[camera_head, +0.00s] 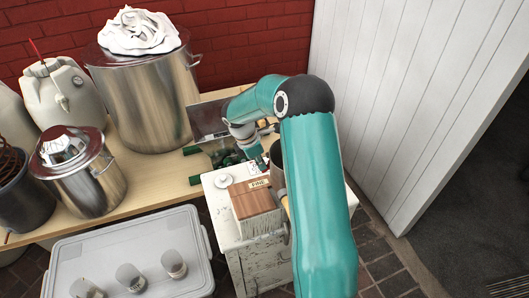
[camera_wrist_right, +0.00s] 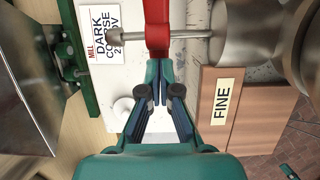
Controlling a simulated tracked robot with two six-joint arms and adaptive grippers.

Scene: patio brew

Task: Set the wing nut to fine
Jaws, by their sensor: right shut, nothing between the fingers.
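My right gripper (camera_wrist_right: 158,92) is shut and empty, fingertips together, just short of a red part (camera_wrist_right: 157,35) in the right wrist view. In the head view the right gripper (camera_head: 252,150) is over the back of the white cabinet, partly hidden by my arm. A metal rod with a round knob (camera_wrist_right: 115,34) passes by the red part. I cannot clearly pick out the wing nut. A card reading "MILL", "DARK" and "COARSE" (camera_wrist_right: 98,40) lies left of the red part. A wooden box (camera_wrist_right: 250,80) bears a "FINE" label (camera_wrist_right: 222,102). My left gripper is out of view.
The white cabinet (camera_head: 245,262) carries the wooden box (camera_head: 252,202) and a white disc (camera_head: 224,181). A green-framed metal piece (camera_head: 208,120) stands behind. Steel pots (camera_head: 150,90) (camera_head: 90,185) crowd the wooden table. A grey lid with several small cups (camera_head: 120,245) is at front left.

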